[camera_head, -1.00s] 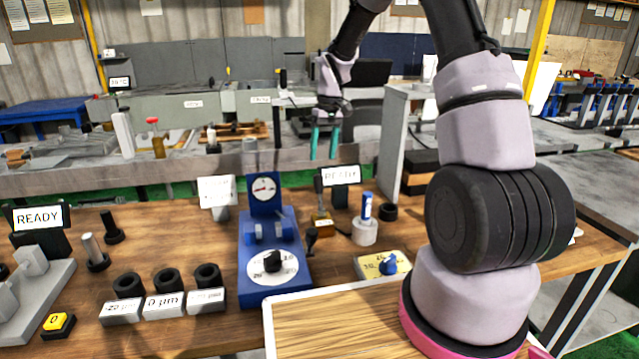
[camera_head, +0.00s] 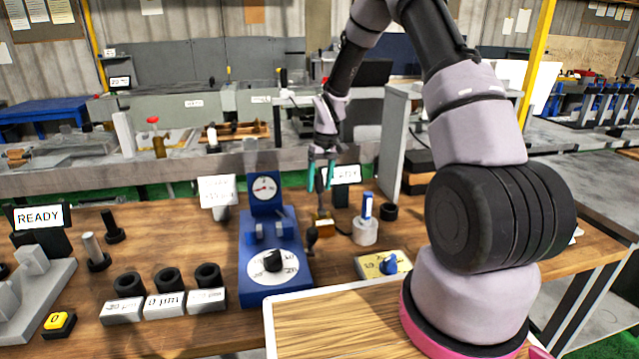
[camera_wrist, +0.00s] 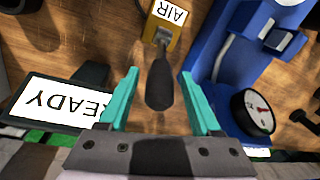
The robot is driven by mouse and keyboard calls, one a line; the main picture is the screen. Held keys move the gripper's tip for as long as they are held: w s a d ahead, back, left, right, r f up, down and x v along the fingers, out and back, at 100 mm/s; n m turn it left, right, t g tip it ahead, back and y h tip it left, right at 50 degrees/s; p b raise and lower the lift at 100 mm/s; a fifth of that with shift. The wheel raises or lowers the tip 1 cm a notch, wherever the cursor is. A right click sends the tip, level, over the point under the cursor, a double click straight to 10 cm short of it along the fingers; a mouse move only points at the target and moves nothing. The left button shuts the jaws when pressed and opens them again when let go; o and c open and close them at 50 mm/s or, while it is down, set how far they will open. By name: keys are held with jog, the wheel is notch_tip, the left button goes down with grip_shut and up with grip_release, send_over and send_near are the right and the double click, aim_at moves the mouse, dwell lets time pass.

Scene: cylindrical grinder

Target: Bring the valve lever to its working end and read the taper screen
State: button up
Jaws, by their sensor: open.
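The valve lever (camera_wrist: 160,82) is a black rounded handle on a brass block labelled AIR (camera_wrist: 163,32). In the wrist view it lies between my open gripper's (camera_wrist: 158,76) two teal fingers, with a gap visible on each side. In the head view my gripper (camera_head: 321,187) points down above the brass block (camera_head: 323,224) and hides much of the lever. A screen reading READY (camera_wrist: 55,104) stands beside the valve; in the head view this screen (camera_head: 347,174) is partly covered by my gripper. Another READY screen (camera_head: 39,217) stands at the far left. I cannot tell which is the taper screen.
A blue gauge stand (camera_head: 247,235) with a dial and black knob stands left of the valve. A white holder with a blue-topped piece (camera_head: 365,232) is to its right. A blue knob plate (camera_head: 384,265) and a wooden tray (camera_head: 335,297) are nearer. Black rings stand on labelled blocks at left.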

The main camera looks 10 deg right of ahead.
grip_shut()
dwell(1.3)
